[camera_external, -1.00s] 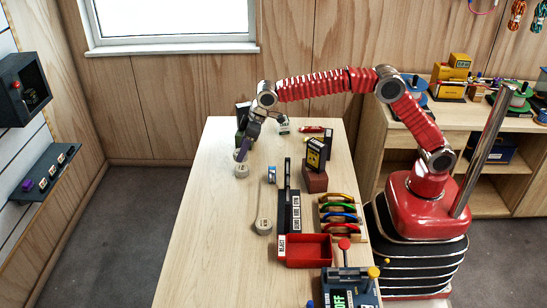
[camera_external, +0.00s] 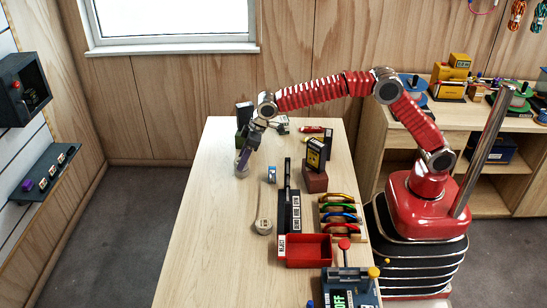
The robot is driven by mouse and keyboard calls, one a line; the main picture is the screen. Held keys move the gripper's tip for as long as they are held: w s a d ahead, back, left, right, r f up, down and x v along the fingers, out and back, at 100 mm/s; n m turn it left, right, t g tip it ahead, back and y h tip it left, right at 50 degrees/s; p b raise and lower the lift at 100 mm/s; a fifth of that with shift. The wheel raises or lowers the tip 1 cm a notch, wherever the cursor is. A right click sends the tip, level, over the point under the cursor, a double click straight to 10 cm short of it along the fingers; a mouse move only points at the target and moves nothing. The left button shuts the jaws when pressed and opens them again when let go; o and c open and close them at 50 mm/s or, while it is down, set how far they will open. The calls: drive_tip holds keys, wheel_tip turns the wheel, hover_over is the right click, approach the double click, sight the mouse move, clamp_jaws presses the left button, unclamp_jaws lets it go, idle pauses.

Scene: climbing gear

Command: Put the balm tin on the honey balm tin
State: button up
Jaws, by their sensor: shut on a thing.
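My gripper (camera_external: 243,163) is at the far left part of the wooden table, pointing down, with its purple fingers at a small pale round tin (camera_external: 241,173). The fingers are shut on a tin there. The view is too small to read its label or tell whether a second tin is under it. Another pale round tin (camera_external: 263,227) lies nearer the front of the table, with a pale strip running back from it. I cannot tell by label which is the balm tin and which is the honey balm tin.
On the table (camera_external: 195,235) stand a dark box on a red-brown block (camera_external: 314,181), a long black box (camera_external: 289,212), a rack of coloured carabiners (camera_external: 341,217), a red tray (camera_external: 305,251) and a lever device (camera_external: 348,287). The table's left side is clear.

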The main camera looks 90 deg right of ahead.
drive_tip(key=o, duration=1.1)
drive_tip(key=shift+f, duration=0.1)
drive_tip(key=shift+v, duration=6.1)
